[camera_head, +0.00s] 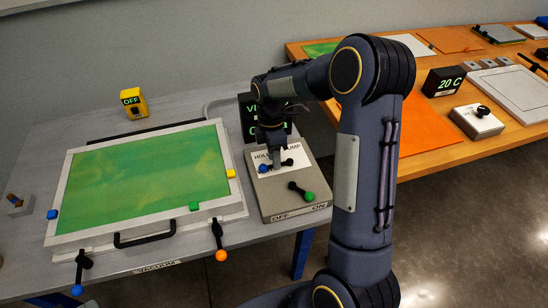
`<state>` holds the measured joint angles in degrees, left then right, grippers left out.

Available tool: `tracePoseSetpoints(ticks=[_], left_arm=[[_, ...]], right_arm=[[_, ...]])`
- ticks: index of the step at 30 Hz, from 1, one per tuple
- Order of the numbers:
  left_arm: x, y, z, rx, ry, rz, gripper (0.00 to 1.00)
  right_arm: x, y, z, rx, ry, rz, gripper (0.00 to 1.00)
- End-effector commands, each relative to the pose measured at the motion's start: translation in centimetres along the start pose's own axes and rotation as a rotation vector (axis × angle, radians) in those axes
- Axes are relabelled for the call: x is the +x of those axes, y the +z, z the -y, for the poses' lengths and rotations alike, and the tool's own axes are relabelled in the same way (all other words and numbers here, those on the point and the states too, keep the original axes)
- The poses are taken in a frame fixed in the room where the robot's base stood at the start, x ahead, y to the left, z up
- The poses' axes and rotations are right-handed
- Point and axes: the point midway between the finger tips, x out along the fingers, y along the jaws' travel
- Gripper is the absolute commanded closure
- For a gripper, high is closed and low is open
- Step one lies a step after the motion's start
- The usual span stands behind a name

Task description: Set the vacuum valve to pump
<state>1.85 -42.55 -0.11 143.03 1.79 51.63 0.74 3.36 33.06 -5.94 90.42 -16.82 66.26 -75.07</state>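The vacuum valve's control box (258,197) is a grey block on the grey table, with a white plate marked with what looks like HOLD and PUMP. A blue knob (263,168) is at the plate's left, below HOLD; a black lever part (288,162) shows to its right. My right gripper (275,162) points down over the plate between them and hides the lever's middle. I cannot tell whether its fingers are open or touch the lever. Below, a second lever with a green knob (309,196) points toward ON. My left gripper is not in view.
A dark display (245,118) behind the box is partly hidden by my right arm. A white-framed green panel (150,180) with a black handle fills the left of the table. A yellow OFF box (134,104) stands behind it. A wooden table (420,165) is at right.

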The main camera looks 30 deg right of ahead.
Motion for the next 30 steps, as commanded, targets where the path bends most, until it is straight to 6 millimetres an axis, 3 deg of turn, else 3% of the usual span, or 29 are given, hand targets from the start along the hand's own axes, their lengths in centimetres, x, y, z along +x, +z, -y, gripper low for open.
tracePoseSetpoints(ticks=[11, 18, 30], left_arm=[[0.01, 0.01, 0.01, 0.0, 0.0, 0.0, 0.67], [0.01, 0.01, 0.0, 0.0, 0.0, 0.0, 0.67], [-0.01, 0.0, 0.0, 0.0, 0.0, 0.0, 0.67]], right_arm=[[0.81, 0.03, 0.03, 0.001, 0.0, 0.0, 0.67], [0.78, 0.02, 0.03, 0.001, 0.0, 0.0, 0.99], [0.74, 0.02, 0.0, 0.007, 0.0, -0.001, 1.0]])
